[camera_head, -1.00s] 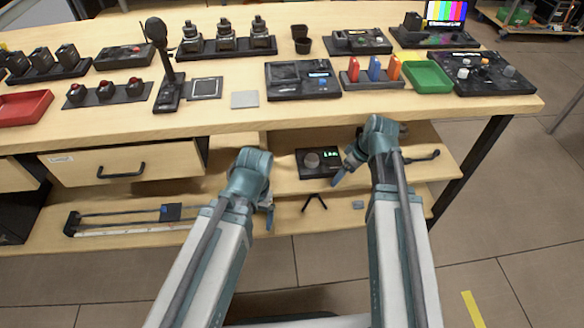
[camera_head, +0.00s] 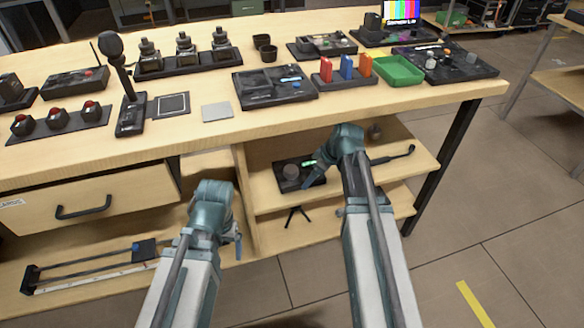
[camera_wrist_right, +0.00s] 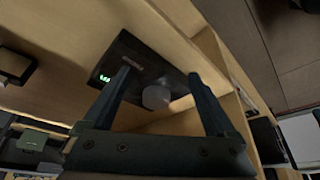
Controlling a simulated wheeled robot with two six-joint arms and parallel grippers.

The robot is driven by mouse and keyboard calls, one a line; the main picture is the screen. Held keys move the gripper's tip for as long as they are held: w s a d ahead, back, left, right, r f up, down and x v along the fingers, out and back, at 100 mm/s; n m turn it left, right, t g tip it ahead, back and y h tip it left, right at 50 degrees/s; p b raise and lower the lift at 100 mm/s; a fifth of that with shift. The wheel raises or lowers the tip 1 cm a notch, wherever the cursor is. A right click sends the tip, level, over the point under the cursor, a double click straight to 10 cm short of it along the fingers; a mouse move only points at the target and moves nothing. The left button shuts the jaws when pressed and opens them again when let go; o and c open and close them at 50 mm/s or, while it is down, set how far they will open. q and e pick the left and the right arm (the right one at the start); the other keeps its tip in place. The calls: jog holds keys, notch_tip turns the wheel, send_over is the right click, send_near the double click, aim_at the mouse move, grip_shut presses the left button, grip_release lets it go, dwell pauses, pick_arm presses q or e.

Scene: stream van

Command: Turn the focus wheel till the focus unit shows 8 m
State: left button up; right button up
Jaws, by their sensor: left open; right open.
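The focus unit (camera_head: 284,183) is a dark box on the shelf under the table top. Its grey round focus wheel (camera_head: 290,171) and a small green display (camera_head: 308,163) face up; the digits are too small to read. In the right wrist view the unit (camera_wrist_right: 132,62) appears with the wheel (camera_wrist_right: 156,96) between the fingers of my open right gripper (camera_wrist_right: 165,85); I cannot tell whether they touch it. In the head view my right gripper (camera_head: 312,180) is beside the unit, partly hidden by its arm. My left gripper (camera_head: 238,245) is open and empty, low in front of the shelves, away from the unit.
The table top (camera_head: 190,135) above the shelf carries several devices, including a green tray (camera_head: 398,70). A small black tripod (camera_head: 297,215) stands on the lower shelf. A slider rail (camera_head: 90,268) lies lower left.

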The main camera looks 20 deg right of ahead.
aim_at(291, 169)
jog(key=w+a, duration=0.1)
jog(key=w, duration=0.1)
jog(key=w+a, duration=0.4)
jog(key=shift+w+a+f+b, duration=0.15)
jog(key=shift+f+b, duration=0.2)
jog(key=shift+b, duration=0.05)
jog(key=shift+w+f, duration=0.1)
jog(key=shift+f, duration=0.1)
jog(key=c, duration=1.4)
